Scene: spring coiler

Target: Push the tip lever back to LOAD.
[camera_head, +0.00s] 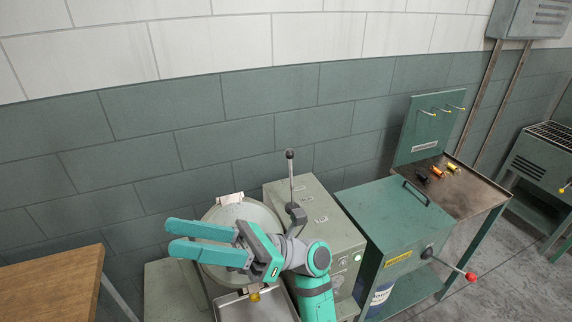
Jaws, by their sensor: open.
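The likely tip lever (291,180) is a thin rod with a dark ball knob, standing nearly upright on the grey-green machine box (335,228). Its dark pivot is low on the rod, just above my arm. Small labels lie on the box top, too small to read. My gripper (172,237) is open and empty, with its teal fingers pointing left over the round drum (262,215). It is left of and below the lever in the picture, apart from it. My gripper and arm hide part of the drum and the box's front.
A metal tray (228,303) lies below the drum. A wooden table (55,284) stands at left. At right are a green cabinet (388,220) with a red-knobbed handle (454,269) and a bench (475,192) with several small spools. The wall is close behind the machine.

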